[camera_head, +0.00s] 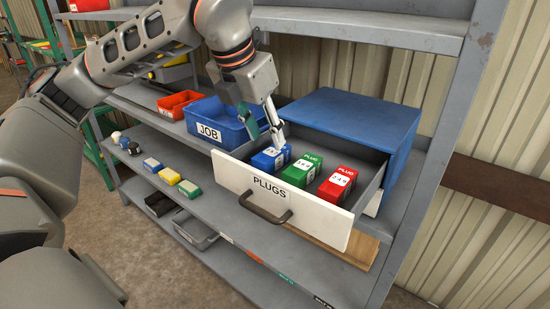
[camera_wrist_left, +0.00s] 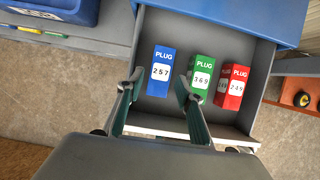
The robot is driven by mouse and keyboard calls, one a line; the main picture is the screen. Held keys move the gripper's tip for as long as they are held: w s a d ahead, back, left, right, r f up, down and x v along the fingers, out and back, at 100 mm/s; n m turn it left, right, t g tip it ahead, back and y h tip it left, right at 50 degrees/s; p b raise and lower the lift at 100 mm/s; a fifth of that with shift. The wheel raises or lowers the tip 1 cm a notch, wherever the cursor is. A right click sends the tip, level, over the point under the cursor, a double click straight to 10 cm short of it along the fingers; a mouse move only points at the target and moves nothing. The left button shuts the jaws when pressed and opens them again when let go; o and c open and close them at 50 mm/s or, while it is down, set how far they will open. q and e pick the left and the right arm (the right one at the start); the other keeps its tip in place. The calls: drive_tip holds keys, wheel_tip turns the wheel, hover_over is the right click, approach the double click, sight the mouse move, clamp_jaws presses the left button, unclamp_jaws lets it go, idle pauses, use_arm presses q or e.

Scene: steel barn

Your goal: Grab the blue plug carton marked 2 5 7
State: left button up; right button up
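The blue plug carton (camera_head: 271,159) stands in the open drawer marked PLUGS (camera_head: 236,177), at the left end of a row. In the left wrist view the blue carton (camera_wrist_left: 158,88) shows a white label reading 2 5 7. My left gripper (camera_head: 262,127) is open and empty, pointing down just above the blue carton. In the left wrist view its fingertips (camera_wrist_left: 158,82) appear on either side of the carton. I cannot tell whether they touch it. My right gripper is not in view.
A green carton (camera_head: 302,169) marked 3 6 9 stands close to the right of the blue one, then red (camera_head: 338,184). The drawer's blue cabinet (camera_head: 360,112) rises behind. A blue JOB bin (camera_head: 222,133) and a red bin (camera_head: 180,103) stand left. An upper shelf (camera_head: 370,32) overhangs.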

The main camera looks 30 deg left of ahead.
sight(271, 153)
use_arm(q)
drive_tip(key=shift+s+x, duration=0.15)
drive_tip(key=shift+x, duration=1.5)
drive_tip(key=shift+s+x, duration=0.15)
drive_tip(key=shift+x, duration=1.5)
drive_tip(key=shift+d+f, duration=0.1)
drive_tip(key=shift+f, duration=0.1)
drive_tip(key=c, duration=0.9)
